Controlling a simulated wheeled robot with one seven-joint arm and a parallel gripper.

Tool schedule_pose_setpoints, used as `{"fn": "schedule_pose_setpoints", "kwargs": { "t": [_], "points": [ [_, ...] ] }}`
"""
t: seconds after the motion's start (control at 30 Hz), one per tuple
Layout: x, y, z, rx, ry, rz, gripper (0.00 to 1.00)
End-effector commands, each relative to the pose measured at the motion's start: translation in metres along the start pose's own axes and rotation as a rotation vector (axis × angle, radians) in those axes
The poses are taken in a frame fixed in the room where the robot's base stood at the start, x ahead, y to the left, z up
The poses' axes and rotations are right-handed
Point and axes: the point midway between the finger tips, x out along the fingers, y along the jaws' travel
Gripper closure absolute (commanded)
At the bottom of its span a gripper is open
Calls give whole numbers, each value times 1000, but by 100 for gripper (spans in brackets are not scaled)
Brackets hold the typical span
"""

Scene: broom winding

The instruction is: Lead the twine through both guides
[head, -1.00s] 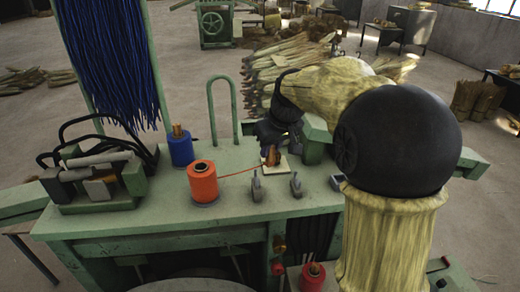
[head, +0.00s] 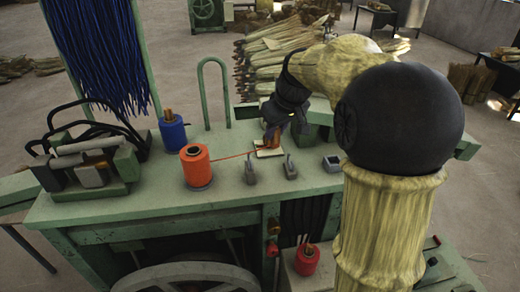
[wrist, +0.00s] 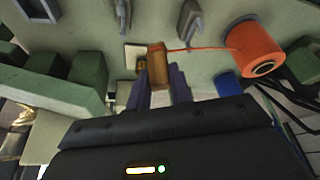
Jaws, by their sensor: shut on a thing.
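The orange spool of twine (head: 196,166) stands upright on the green bench. Its orange twine (head: 232,156) runs right to a small brown block (wrist: 157,66). My gripper (head: 277,130) is shut on this block, with a dark finger on each side in the wrist view. The block is at a small pale pad (head: 268,153) and seems slightly above it; the exact gap is unclear. Two grey upright guides (head: 250,173) and (head: 290,167) stand in front of the pad. They also show at the top of the wrist view (wrist: 122,12) and (wrist: 190,18). The twine passes behind the guides, apart from both.
A blue spool (head: 173,133) stands behind the orange one. A green hoop (head: 214,92) rises at the bench's back. A small grey box (head: 332,163) sits right of the guides. A clamp unit (head: 88,168) fills the left end. The bench front is clear.

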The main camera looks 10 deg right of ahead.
Motion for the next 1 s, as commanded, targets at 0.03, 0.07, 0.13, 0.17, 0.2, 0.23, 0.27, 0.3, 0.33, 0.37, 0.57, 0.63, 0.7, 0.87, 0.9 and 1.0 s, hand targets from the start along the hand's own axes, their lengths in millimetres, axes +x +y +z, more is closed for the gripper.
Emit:
{"fn": "schedule_pose_setpoints", "kwargs": {
  "t": [0.03, 0.07, 0.13, 0.17, 0.2, 0.23, 0.27, 0.3, 0.33, 0.37, 0.57, 0.63, 0.7, 0.87, 0.9, 1.0],
  "points": [
    [3, 0, 1, 0, 0, 0, 100],
    [5, 0, 2, 0, -1, 0, 100],
    [8, 0, 4, 0, -1, 0, 100],
    [10, 0, 4, 0, -1, 0, 100],
    [12, 0, 5, 0, -1, 0, 100],
    [13, 0, 5, 0, -1, 0, 100],
    [14, 0, 6, 0, -1, 0, 100],
    [16, 0, 7, 0, -1, 0, 100],
    [17, 0, 7, 0, -1, 0, 100],
    [19, 0, 8, 0, -1, 0, 100],
    [28, 0, 12, 0, -1, -1, 100],
    [31, 0, 13, 0, -1, -1, 100],
    [34, 0, 14, 0, -1, -1, 100],
    [35, 0, 14, 0, 0, 0, 100],
    [34, 0, 14, 0, 0, 0, 100],
    [28, 0, 12, 0, 0, 0, 100]
  ]
}}
